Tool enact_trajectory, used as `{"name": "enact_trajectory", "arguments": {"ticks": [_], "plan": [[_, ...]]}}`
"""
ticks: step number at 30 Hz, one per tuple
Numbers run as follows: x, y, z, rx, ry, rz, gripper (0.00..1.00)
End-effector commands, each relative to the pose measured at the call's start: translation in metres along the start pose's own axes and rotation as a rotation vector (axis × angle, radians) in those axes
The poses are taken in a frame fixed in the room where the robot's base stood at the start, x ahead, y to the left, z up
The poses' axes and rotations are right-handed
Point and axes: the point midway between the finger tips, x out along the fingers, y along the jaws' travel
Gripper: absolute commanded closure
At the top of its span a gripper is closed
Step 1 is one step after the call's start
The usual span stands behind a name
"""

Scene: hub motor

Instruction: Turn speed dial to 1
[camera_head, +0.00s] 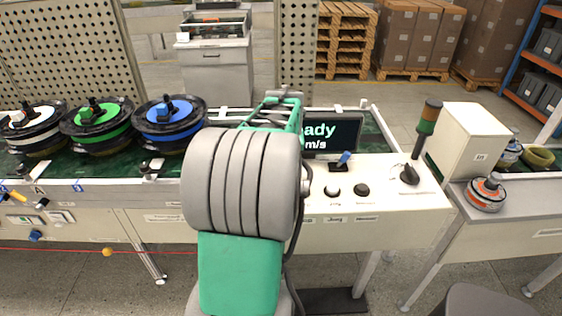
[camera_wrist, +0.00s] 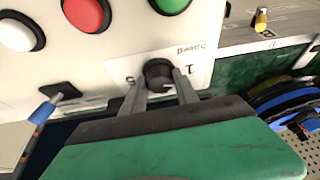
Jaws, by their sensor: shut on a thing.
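The speed dial (camera_wrist: 159,72) is a small black knob on a white plate marked "Speed" and "1" in the wrist view. The 1 is right of the knob, and part of another mark shows at its left. My gripper (camera_wrist: 158,82) has one finger on each side of the knob and is shut on it. I cannot tell exactly where the dial points. In the head view my arm hides the dial and my gripper. The display (camera_head: 331,134) there is partly covered; "ady" and "m/s" can be read.
A red button (camera_wrist: 87,13), a white button (camera_wrist: 20,33) and a green button (camera_wrist: 171,4) are on the panel near the dial. A blue-tipped lever (camera_wrist: 47,109) sticks out at the left. Several wheel hubs (camera_head: 103,126) stand on the green conveyor at left.

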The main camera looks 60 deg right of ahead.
Motion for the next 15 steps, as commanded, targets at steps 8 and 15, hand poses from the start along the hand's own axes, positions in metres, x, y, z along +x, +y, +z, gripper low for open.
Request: {"name": "enact_trajectory", "arguments": {"ticks": [8,15], "plan": [[-0.0005,-0.0001,-0.0007,-0.001,0.002,0.0,0.56],[-0.0002,-0.0002,-0.0004,0.0,0.001,0.0,0.43]]}}
